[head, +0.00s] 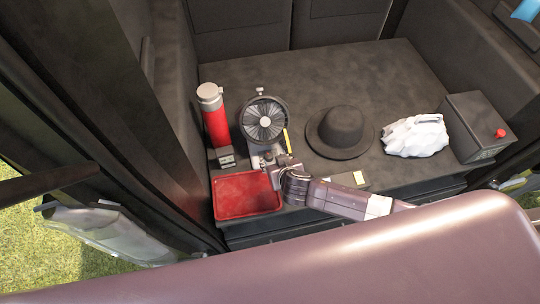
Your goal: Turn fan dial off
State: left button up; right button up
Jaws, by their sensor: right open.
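A small dark fan (264,119) with a round grille stands on the dark shelf, left of the middle in the head view. My right gripper (270,160) is at the foot of the fan, just in front of its base. It is open, and I see nothing held in it. The fan's dial cannot be made out; the gripper and arm cover part of the base. My left gripper is not in the head view.
A red flask (215,122) stands left of the fan. A red tray (240,196) lies in front. A black hat (340,132), a white crumpled bag (415,136) and a dark box (478,127) with a red knob sit to the right. The shelf behind is clear.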

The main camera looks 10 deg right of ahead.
aim_at(269, 155)
jog(key=shift+x, duration=3.1)
jog(key=shift+c, duration=0.2)
grip_shut()
